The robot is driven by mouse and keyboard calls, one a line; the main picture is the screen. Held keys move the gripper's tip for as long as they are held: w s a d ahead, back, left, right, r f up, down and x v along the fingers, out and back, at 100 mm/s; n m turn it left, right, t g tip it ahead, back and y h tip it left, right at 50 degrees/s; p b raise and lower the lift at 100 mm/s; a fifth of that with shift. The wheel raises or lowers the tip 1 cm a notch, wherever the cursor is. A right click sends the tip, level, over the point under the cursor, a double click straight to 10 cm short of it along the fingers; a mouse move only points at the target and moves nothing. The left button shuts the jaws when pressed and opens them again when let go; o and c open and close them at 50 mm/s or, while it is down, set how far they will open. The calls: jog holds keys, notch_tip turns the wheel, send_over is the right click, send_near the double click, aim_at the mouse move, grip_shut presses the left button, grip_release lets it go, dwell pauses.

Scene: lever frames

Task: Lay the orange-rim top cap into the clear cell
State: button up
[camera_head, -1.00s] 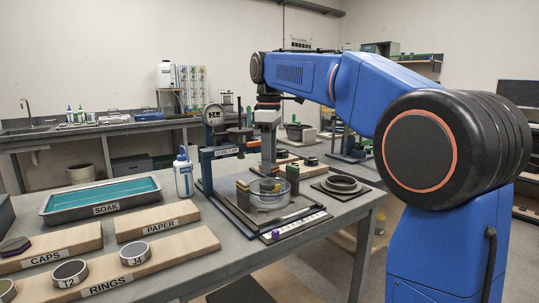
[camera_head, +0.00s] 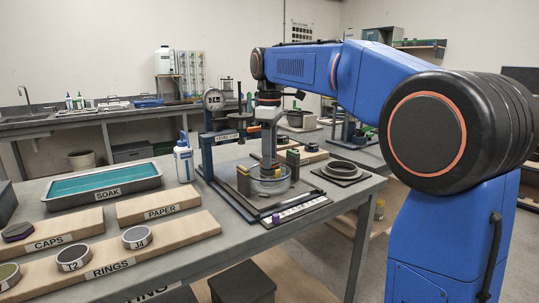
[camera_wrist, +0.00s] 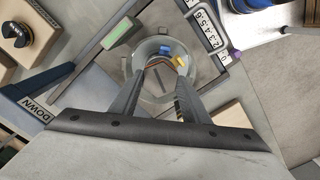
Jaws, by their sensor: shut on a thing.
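The clear cell (camera_head: 286,186) is a round glass dish on the base of the lever frame. In the wrist view the clear cell (camera_wrist: 147,92) lies under my fingertips. My gripper (camera_head: 268,172) points straight down over the cell, with its fingertips at or inside the rim. In the wrist view my gripper (camera_wrist: 160,72) has its two fingers apart, shut on the orange-rim top cap (camera_wrist: 156,62), of which only a thin orange-brown arc shows. Blue and yellow pieces show beside it. Whether the cap touches anything below cannot be told.
The lever frame's upright (camera_head: 207,157) is to the left. A dark ring on a pad (camera_head: 346,169) lies to the right. A wash bottle (camera_head: 184,162) and a soak tray (camera_head: 101,183) stand further left.

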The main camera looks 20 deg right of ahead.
jog(key=shift+f, duration=0.15)
dwell(0.6)
jog(key=o, duration=1.4)
jog(key=shift+c, duration=0.2)
notch_tip(320, 180, up, 16)
jog(key=s+d+f+m+t, duration=0.2)
jog(key=s+f+m, duration=0.4)
jog(key=s+f, duration=1)
jog(key=s+d+f+m+t, duration=0.2)
jog(key=s+d+f+m, duration=0.3)
jog(key=s+f, duration=1.2)
notch_tip(320, 180, down, 5)
jog(key=shift+s+f+m+t, duration=0.2)
jog(key=shift+m+t, duration=0.2)
jog(key=shift+m, duration=0.2)
